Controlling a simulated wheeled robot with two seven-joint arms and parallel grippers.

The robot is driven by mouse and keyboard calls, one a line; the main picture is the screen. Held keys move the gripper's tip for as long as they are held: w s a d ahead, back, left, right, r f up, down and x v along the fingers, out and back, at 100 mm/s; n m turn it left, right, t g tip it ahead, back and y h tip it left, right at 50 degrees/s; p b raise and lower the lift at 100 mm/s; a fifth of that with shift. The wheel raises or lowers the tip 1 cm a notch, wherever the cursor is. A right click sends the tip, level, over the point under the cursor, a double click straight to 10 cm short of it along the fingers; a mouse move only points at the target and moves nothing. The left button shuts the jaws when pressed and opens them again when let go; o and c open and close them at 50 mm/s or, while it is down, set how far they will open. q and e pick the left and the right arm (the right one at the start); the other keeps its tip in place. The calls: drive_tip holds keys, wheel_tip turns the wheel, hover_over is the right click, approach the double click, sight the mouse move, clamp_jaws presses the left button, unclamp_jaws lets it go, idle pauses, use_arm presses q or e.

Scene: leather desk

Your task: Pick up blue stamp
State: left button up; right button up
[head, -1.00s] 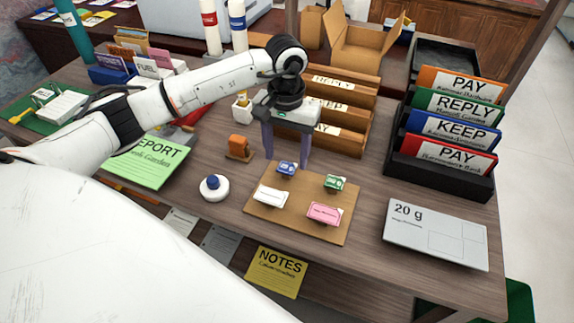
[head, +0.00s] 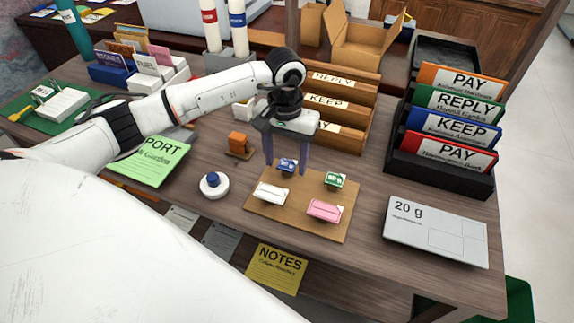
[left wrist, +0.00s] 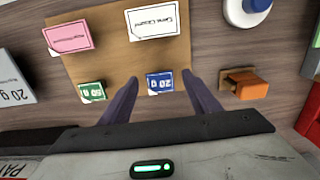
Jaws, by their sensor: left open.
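The blue stamp (head: 287,166) stands at the back left of a brown board (head: 258,207) on the desk. My left gripper (head: 287,172) is open, pointing down, with one finger on each side of the blue stamp. In the left wrist view the blue stamp (left wrist: 160,82) shows between the two fingertips (left wrist: 165,90), nearer the right finger, with a gap on its left side. I cannot tell whether either finger touches it. A green stamp (head: 334,180), a white stamp (head: 270,192) and a pink stamp (head: 324,210) share the board. My right gripper is not in view.
An orange stamp-like block (head: 239,144) stands left of the gripper, and a round white item with a blue knob (head: 213,185) is left of the board. Wooden trays (head: 340,100) stand behind. A grey scale (head: 437,232) lies at the right.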

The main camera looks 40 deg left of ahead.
sight(286, 166)
use_arm(q)
drive_tip(key=shift+f, duration=0.1)
idle(0.3)
drive_tip(key=c, duration=1.1)
drive_tip(key=shift+r+p, duration=0.4)
drive_tip(key=shift+p, duration=0.1)
wheel_tip(286, 166, up, 10)
drive_tip(key=b, duration=0.1)
drive_tip(key=shift+f, duration=0.15)
